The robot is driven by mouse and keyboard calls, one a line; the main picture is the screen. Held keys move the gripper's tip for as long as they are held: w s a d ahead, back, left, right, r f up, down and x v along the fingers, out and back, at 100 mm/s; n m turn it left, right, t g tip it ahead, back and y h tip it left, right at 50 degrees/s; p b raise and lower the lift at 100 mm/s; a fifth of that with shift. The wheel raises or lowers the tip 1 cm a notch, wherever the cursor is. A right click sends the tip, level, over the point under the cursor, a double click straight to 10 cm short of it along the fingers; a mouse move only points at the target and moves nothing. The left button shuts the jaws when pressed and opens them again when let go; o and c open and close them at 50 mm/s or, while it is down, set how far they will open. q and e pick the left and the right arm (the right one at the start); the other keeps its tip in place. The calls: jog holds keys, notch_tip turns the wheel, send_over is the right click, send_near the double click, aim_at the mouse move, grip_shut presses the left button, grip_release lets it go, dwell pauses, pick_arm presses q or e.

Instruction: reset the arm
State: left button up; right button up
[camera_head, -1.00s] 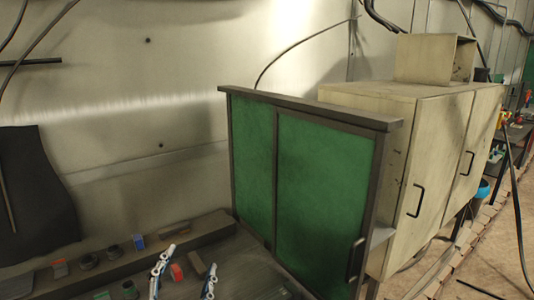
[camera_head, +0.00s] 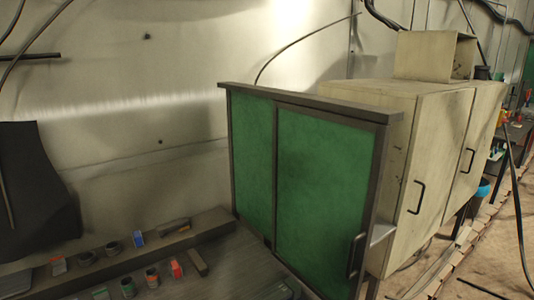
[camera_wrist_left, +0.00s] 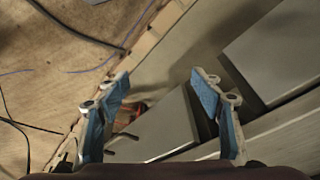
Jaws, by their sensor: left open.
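My left gripper (camera_wrist_left: 160,100) shows in the left wrist view with its two blue-padded fingers spread apart. It is open, with nothing between the pads. Behind the fingers are a grey flat panel (camera_wrist_left: 168,125) and the floor (camera_wrist_left: 50,60). Neither gripper shows in the head view now. My right gripper is in neither current view.
In the head view, a green-panelled cabinet (camera_head: 322,190) stands beside a beige cabinet (camera_head: 433,150). A workbench (camera_head: 225,275) at lower left holds several small items, including a red one (camera_head: 176,269) and a blue one (camera_head: 138,239). A dark cloth (camera_head: 35,185) hangs on the wall.

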pick_arm(q)
jog(key=s+f+g+b, duration=0.1)
jog(key=s+f+b, duration=0.15)
jog(key=f, duration=1.15)
jog(key=s+f+b, duration=0.2)
jog(key=s+f, duration=0.1)
jog(key=f, duration=1)
jog(key=s+a+f+g+b, duration=0.1)
jog(key=s+a+f+b, duration=0.2)
jog(key=s+f, duration=1.2)
jog(key=shift+a+f, duration=0.15)
jog(key=shift+f, duration=0.15)
